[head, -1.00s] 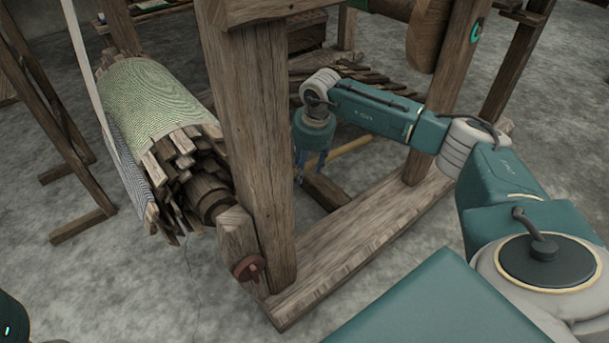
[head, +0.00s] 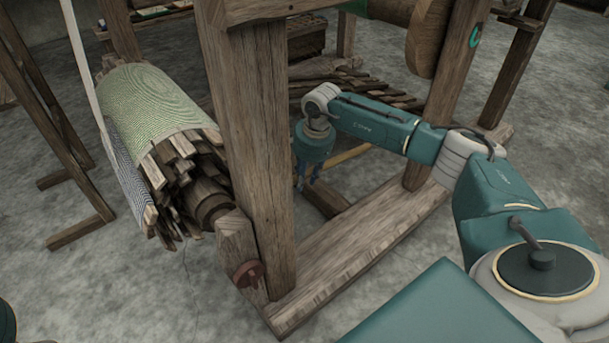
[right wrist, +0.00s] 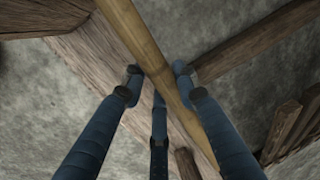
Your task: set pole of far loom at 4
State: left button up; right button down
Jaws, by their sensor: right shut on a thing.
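The pole (right wrist: 150,52) is a smooth, light yellow-brown wooden rod. In the right wrist view it runs diagonally from the top left of centre to the lower right. The blue fingers of my right gripper (right wrist: 160,82) are closed around it. In the head view, my right gripper (head: 305,180) points down inside the loom frame, behind the thick front post (head: 258,150), and a short stretch of the pole (head: 348,156) shows to its right. The pole's ends are hidden, and no number marks are readable. My left gripper is not in view.
The loom's bottom beam (head: 365,248) runs along the floor beneath my right arm. A slatted roller with green cloth (head: 150,100) is left of the post, with a reddish knob (head: 248,273) below. Dark wooden slats (head: 385,95) lie behind.

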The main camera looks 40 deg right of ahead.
jog(key=f, duration=0.2)
jog(key=a+f+y, duration=0.1)
jog(key=shift+f+y+b, duration=0.3)
jog(key=shift+f+b, duration=0.05)
jog(key=shift+b, duration=0.05)
jog(key=c, duration=1.4)
grip_release()
jog(key=shift+o, duration=0.2)
jog(key=shift+d, duration=0.1)
jog(key=v, duration=1.2)
